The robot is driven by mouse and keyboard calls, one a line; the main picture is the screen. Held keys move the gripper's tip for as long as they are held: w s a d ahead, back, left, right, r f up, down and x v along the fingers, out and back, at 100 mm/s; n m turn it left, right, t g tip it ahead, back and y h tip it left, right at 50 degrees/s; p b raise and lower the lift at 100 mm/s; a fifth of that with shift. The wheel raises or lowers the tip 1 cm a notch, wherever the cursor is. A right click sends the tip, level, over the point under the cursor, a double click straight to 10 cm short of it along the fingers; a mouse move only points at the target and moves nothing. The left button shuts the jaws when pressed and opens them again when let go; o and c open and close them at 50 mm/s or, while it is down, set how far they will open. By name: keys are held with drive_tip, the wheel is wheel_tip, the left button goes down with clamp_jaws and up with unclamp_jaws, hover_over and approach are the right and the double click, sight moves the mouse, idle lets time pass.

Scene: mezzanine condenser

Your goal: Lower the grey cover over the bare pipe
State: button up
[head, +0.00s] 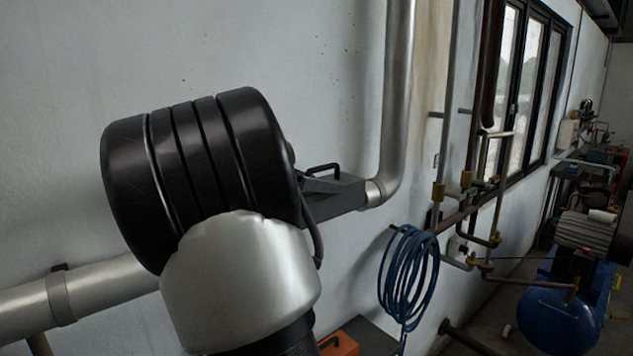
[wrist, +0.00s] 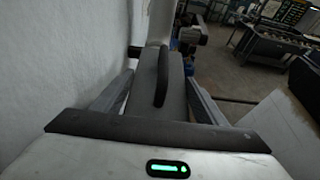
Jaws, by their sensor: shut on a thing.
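The grey cover (head: 346,193) is a dark grey trough-like piece with a black handle (head: 323,168) on top. In the head view its right end is at the collar of the silver pipe bend (head: 376,193); whether it touches is unclear. My gripper (head: 315,184) is at the cover's left part, mostly hidden behind my wrist. The bare pipe is not visible; the cover and my arm hide that stretch.
A silver pipe (head: 105,284) runs along the wall at lower left, with a band around it. A blue hose coil (head: 409,276) hangs right of the cover. An orange box (head: 340,344) sits below. A blue tank (head: 558,318) stands at right. The wall (head: 300,60) is close behind.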

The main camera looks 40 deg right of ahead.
drive_tip(key=shift+f+b, duration=0.35)
drive_tip(key=shift+f, duration=0.4)
